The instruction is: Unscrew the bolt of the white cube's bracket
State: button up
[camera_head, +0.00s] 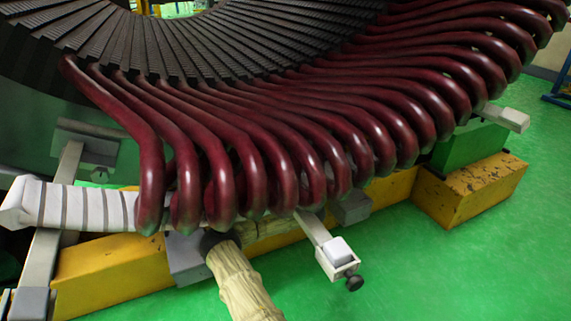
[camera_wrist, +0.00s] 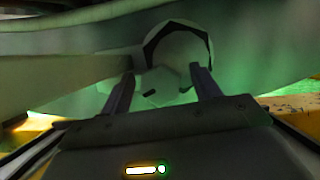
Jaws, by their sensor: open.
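The white cube (camera_head: 340,250) sits on the outer end of a pale bracket (camera_head: 318,232) below the dark red coils. A dark bolt with a round knob (camera_head: 354,283) sticks out of the bracket's end beneath the cube. In the wrist view, my gripper (camera_wrist: 162,75) is open, its two dark fingers apart. A pale faceted piece (camera_wrist: 172,86) shows between the fingers, with a larger rounded, dark-rimmed end (camera_wrist: 178,47) behind it. I cannot tell which bolt or part this is. In the head view my gripper's fingers are not visible.
Dark red coils (camera_head: 230,180) hang in a close row over the work area. Yellow beams (camera_head: 120,270) and grey blocks (camera_head: 188,257) stand below. Another bracket (camera_head: 70,165) is at the left, and another (camera_head: 502,117) at the right. Green floor (camera_head: 450,270) is clear at lower right.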

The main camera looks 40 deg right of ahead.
jog(key=shift+c, duration=0.4)
jog(key=c, duration=0.9)
jog(key=shift+f+n+y, duration=0.1)
jog(key=shift+n+y, duration=0.3)
jog(key=shift+n, duration=0.2)
jog(key=shift+f+n+y, duration=0.1)
jog(key=shift+n+y, duration=0.4)
jog(key=shift+n, duration=0.7)
jog(key=n+y, duration=0.1)
jog(key=n, duration=0.2)
jog(key=n+y, duration=0.2)
jog(key=n, duration=0.2)
jog(key=shift+s+g+y+b, duration=0.1)
jog(key=shift+g+y+b, duration=0.2)
jog(key=shift+g+b, duration=0.1)
jog(key=n, duration=0.2)
jog(key=n+g+y, duration=0.1)
jog(key=n, duration=0.2)
jog(key=shift+g+y, duration=0.3)
jog(key=n+g, duration=0.1)
jog(key=n, duration=0.3)
jog(key=shift+y, duration=0.3)
